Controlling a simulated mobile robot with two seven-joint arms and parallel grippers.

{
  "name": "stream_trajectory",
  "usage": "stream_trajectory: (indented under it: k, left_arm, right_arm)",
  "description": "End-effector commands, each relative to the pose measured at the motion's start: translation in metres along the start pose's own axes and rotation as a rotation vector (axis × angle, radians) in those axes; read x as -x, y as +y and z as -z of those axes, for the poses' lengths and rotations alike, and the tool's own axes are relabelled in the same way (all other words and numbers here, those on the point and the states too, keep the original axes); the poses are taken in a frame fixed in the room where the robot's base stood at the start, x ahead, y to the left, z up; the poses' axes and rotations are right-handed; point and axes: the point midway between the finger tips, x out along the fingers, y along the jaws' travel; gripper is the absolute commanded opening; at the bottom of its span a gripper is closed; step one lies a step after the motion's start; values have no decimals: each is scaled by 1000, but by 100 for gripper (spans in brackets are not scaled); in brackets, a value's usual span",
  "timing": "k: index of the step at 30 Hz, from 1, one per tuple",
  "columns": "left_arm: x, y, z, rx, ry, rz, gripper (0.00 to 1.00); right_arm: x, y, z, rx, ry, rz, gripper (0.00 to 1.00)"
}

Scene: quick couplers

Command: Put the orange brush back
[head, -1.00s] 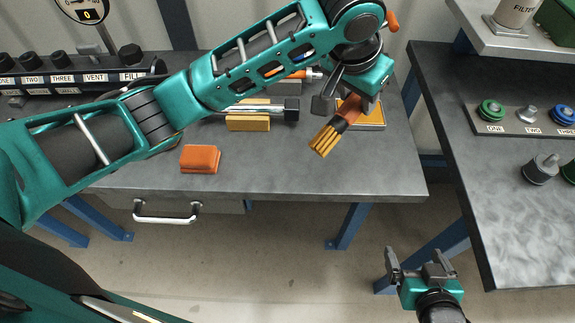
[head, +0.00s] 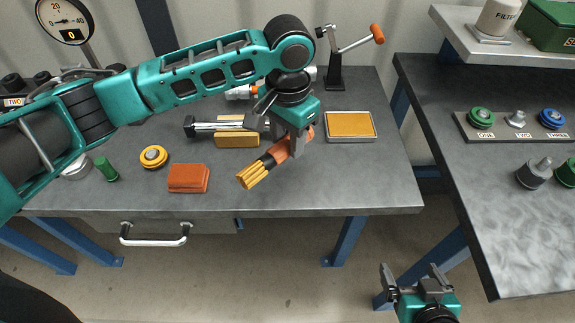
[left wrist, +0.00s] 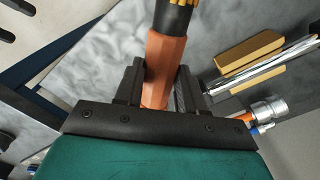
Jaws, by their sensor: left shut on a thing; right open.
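The orange brush (head: 278,153) has an orange handle, a dark collar and yellow bristles (head: 252,175). My left gripper (head: 295,143) is shut on its handle and holds it tilted, bristles toward the lower left, over the grey bench; the height above the bench is hard to tell. In the left wrist view the brush handle (left wrist: 164,62) stands between the two fingers, with the collar and bristles at the top edge. My right gripper (head: 420,281) is open and empty, low in front of the benches.
An orange sponge block (head: 188,178), a yellow-and-black ring (head: 153,157) and a green cylinder (head: 106,169) lie left on the bench. A yellow pad in a grey tray (head: 350,125) lies right, below a stand with an orange-knobbed lever (head: 350,46). The bench's front right is clear.

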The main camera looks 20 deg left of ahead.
Motion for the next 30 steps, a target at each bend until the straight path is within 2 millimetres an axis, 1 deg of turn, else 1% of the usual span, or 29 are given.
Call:
stream_trajectory:
  k: [1, 3, 8, 12, 16, 19, 25, 26, 30]
  left_arm:
    - [-10, 0, 0, 0, -1, -1, 0]
    - [-18, 0, 0, 0, 0, 0, 0]
    - [-30, 0, 0, 0, 0, 0, 0]
    - [-55, 0, 0, 1, -1, 0, 0]
    - [-74, 0, 0, 1, 0, 0, 0]
    - [-80, 0, 0, -1, 2, 0, 0]
    - [-80, 0, 0, -1, 3, 0, 0]
    - [-80, 0, 0, -1, 2, 0, 41]
    - [-80, 0, 0, -1, 2, 0, 54]
  right_arm:
    - [-1, 0, -2, 0, 0, 0, 94]
    - [-2, 0, -3, 0, 0, 0, 94]
    - [-3, 0, -4, 0, 0, 0, 94]
    - [-5, 0, -8, 0, 0, 0, 94]
    - [-7, 0, -10, 0, 0, 0, 94]
    - [-7, 0, -10, -1, 0, 0, 94]
    - [-7, 0, -10, -1, 0, 0, 94]
    - [-7, 0, -10, -1, 0, 0, 94]
    - [-7, -1, -10, -1, 0, 0, 94]
